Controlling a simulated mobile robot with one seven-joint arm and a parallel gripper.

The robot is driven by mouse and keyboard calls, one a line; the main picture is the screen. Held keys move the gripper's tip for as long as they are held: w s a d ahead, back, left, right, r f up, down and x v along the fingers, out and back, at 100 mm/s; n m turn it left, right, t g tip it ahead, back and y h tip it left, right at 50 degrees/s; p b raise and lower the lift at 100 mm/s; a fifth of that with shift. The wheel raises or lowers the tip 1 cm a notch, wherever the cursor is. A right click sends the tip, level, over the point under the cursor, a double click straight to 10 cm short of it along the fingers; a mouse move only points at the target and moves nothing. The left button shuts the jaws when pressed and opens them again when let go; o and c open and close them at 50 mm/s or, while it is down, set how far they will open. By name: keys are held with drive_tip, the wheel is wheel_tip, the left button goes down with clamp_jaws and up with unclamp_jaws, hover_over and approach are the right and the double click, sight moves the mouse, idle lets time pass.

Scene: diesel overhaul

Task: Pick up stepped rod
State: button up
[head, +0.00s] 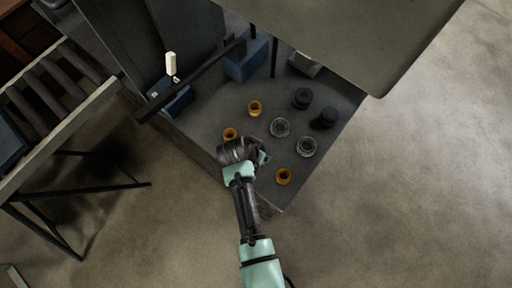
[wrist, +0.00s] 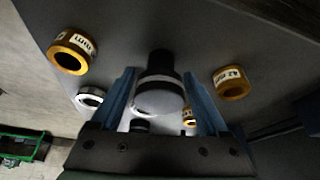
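The stepped rod (wrist: 158,98) appears in the wrist view as a dark cylinder with a narrower dark part, a thin pale band and a wide light grey end facing the camera. It lies between the two blue fingers of my gripper (wrist: 160,75), which are spread with narrow gaps beside it. I cannot tell whether either finger touches it. In the head view my gripper (head: 263,158) is low over the front part of the grey tabletop (head: 225,112). There the wrist hides the rod.
Orange rings stand near the gripper, one at front right (head: 283,176) and one behind (head: 254,108). Silver rings (head: 280,127) and dark round parts (head: 302,98) stand to the right. Blue bins (head: 246,60) are at the back. A large grey panel (head: 360,35) overhangs the back right.

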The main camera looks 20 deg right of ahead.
drive_tip(key=c, duration=1)
drive_tip(key=shift+r, duration=0.1)
drive_tip(key=shift+c, duration=0.2)
